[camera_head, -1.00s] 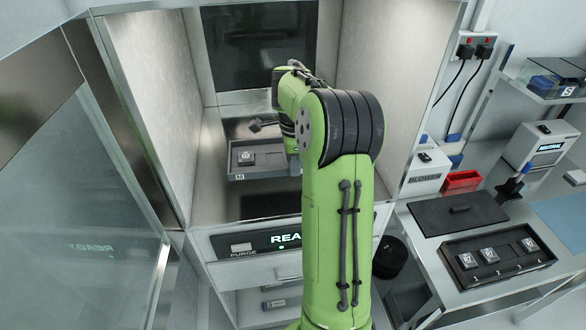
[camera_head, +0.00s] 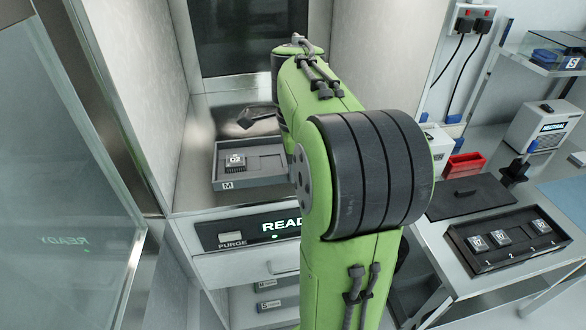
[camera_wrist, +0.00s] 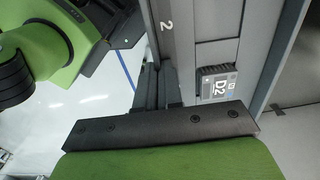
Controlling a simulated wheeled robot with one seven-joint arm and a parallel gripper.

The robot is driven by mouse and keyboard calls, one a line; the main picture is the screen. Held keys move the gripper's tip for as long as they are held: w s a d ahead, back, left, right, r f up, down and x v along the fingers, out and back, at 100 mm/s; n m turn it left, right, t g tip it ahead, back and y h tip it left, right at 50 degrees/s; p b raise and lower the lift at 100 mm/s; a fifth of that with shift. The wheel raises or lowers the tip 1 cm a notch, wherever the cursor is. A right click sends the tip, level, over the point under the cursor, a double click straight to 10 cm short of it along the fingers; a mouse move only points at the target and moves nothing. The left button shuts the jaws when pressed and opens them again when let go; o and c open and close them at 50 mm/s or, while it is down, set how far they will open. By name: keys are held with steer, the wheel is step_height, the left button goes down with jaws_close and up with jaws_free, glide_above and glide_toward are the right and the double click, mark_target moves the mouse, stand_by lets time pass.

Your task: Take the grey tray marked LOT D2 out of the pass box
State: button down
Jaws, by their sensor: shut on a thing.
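The grey tray (camera_head: 268,174) is inside the pass box, close to its front opening, and appears level. Its front wall bears an M plate. A dark square part marked D2 (camera_head: 235,161) sits in its left half. The tray wall (camera_wrist: 185,45) also shows in the wrist view, with a "2" on it and the D2 part (camera_wrist: 216,84) beside it. My gripper (camera_wrist: 159,88) is shut on this wall, its dark fingers at the edge. In the head view my arm hides the tray's right end and most of the gripper.
The pass box door (camera_head: 65,190) stands open at left. Below the opening is a READY panel (camera_head: 245,232). At right, a bench holds a black tray (camera_head: 480,265) with several marked parts, a dark lid (camera_head: 470,197), a red bin (camera_head: 464,165) and a blower box.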

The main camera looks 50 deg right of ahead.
steer(key=s+a+b, duration=0.6)
steer(key=s+b, duration=0.2)
steer(key=b, duration=0.4)
steer(key=shift+s, duration=0.4)
